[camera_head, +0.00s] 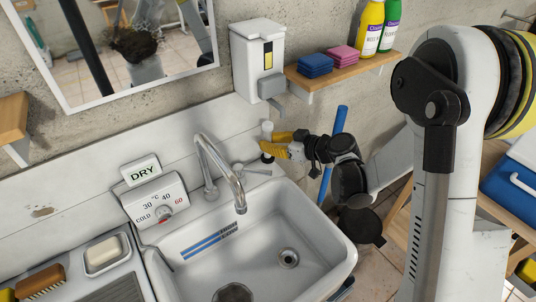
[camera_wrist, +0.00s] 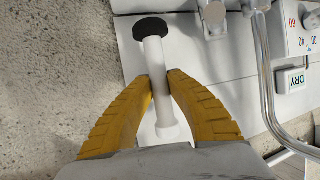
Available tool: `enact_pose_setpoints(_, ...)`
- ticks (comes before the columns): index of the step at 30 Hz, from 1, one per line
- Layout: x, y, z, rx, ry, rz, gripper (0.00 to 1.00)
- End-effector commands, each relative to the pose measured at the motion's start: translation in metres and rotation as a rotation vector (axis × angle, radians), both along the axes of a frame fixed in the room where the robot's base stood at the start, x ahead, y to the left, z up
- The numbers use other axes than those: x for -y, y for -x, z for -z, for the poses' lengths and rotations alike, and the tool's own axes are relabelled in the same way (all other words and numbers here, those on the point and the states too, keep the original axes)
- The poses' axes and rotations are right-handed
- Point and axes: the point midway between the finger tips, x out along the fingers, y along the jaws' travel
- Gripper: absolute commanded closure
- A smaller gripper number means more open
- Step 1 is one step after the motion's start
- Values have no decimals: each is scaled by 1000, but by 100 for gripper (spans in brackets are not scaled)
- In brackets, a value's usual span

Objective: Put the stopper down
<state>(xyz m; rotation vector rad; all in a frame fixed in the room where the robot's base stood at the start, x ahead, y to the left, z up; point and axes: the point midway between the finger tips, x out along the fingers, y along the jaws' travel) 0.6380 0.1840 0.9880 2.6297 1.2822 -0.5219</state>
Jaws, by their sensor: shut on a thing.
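The stopper is a white stem with a black disc at one end and a wider white knob at the other. In the wrist view the stopper (camera_wrist: 154,56) lies between the two yellow fingers of my gripper (camera_wrist: 159,82), which are shut on its stem. In the head view my gripper (camera_head: 278,143) is at the back right corner of the sink, over the white ledge. The stopper (camera_head: 267,128) stands about upright there, knob up and black disc down. I cannot tell whether the disc touches the ledge.
The white sink basin (camera_head: 337,235) with its chrome tap (camera_head: 218,168) is left of and below my gripper. A soap dispenser (camera_head: 257,60) hangs above it. A DRY sign (camera_head: 142,170) stands on the temperature panel (camera_head: 155,200). A shelf (camera_head: 345,75) holds sponges and bottles.

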Motion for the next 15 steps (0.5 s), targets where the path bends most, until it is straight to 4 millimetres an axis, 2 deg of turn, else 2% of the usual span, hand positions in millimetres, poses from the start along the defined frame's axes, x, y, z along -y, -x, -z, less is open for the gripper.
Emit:
enact_pose_setpoints(4,-2,-1,11,0,0,0,100)
enact_pose_setpoints(9,-1,-1,39,0,0,0,100)
enact_pose_setpoints(15,-1,-1,41,0,0,0,100)
